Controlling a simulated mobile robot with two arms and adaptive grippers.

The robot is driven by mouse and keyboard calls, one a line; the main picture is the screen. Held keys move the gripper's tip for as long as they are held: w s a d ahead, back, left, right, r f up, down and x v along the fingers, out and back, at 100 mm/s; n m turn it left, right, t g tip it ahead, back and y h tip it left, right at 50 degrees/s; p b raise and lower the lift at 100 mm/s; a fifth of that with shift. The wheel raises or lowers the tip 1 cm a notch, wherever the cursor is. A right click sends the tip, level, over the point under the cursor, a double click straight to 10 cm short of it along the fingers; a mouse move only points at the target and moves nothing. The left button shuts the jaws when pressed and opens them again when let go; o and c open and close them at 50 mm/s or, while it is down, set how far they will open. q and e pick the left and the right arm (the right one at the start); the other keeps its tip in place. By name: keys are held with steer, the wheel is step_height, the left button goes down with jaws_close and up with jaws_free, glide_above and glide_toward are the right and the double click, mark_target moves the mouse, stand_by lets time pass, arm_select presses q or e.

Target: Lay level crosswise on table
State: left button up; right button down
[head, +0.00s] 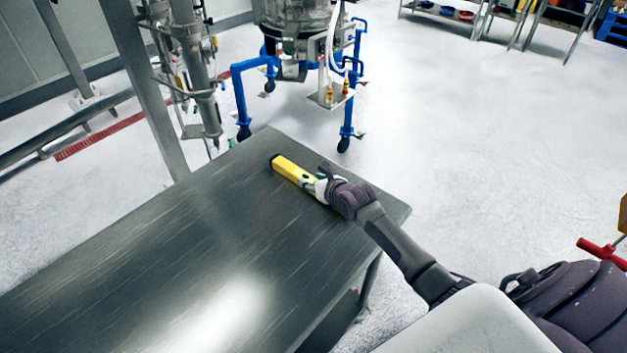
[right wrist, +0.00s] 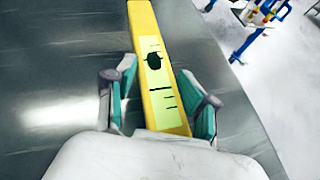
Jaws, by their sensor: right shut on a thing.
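The yellow level (head: 290,169) is at the far end of the metal table (head: 150,255), running roughly parallel to the short far edge, across the table's length. It lies flat on or just above the top; I cannot tell which. My right gripper (head: 317,186) is shut on its near right end. In the right wrist view, the level (right wrist: 146,35) extends forward between the green-padded fingers of the gripper (right wrist: 160,102), its pale vial face showing. Its near end is hidden by the gripper body. My left gripper is not in view.
The rest of the tabletop is bare. Beyond the far edge stands a blue wheeled frame (head: 240,105) carrying metal equipment. A steel post (head: 150,90) rises beside the table's left edge. Open floor lies to the right, with shelving (head: 450,18) at the back.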

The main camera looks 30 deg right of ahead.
steer(key=shift+c, duration=1.7)
jaws_free()
steer(key=b+v, duration=0.1)
steer(key=v, duration=1.1)
steer(key=shift+r, duration=0.1)
